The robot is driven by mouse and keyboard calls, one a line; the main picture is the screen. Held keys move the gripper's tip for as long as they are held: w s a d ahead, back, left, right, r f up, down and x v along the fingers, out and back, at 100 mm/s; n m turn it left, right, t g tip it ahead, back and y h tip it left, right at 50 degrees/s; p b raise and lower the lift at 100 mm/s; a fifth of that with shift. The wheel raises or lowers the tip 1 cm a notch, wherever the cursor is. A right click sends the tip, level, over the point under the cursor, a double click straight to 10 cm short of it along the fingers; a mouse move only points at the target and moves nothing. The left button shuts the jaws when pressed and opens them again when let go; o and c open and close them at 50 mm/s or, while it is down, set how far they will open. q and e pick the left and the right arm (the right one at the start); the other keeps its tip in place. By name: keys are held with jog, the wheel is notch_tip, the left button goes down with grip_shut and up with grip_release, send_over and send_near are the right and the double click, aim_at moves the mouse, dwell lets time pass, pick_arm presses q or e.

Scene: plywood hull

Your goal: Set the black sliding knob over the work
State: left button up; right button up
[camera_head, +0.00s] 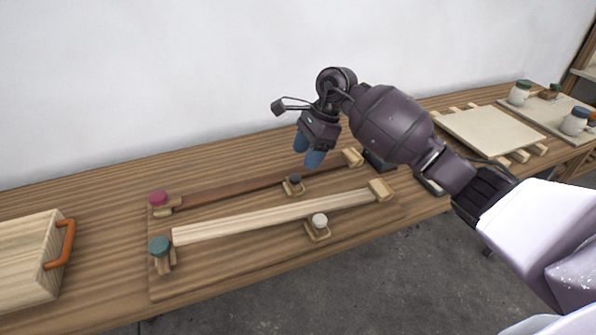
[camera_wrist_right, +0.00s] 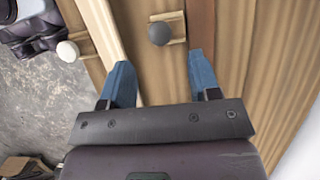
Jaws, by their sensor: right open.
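The black knob (camera_head: 294,178) sits on a small wooden slide block between two long strips. A dark brown strip (camera_head: 235,189) lies just behind it and a pale strip (camera_head: 260,217) in front. My right gripper (camera_head: 307,158) is open and empty, above and slightly behind the black knob, with its blue fingers pointing down. In the right wrist view, the black knob (camera_wrist_right: 159,33) shows ahead of the open fingers (camera_wrist_right: 160,78), roughly centred between them and not touched. The brown strip (camera_wrist_right: 201,28) is to its right. My left gripper is not in view.
A red knob (camera_head: 158,198), a green knob (camera_head: 159,245) and a white knob (camera_head: 319,220) are on the same board (camera_head: 220,265). A wooden box with an orange handle (camera_head: 64,243) stands at left. Slats, a pale panel (camera_head: 490,130) and jars are at right.

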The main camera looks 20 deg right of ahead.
aim_at(296, 176)
jog(key=x, duration=0.5)
jog(key=shift+a+f, duration=0.15)
jog(key=shift+f, duration=0.2)
grip_shut()
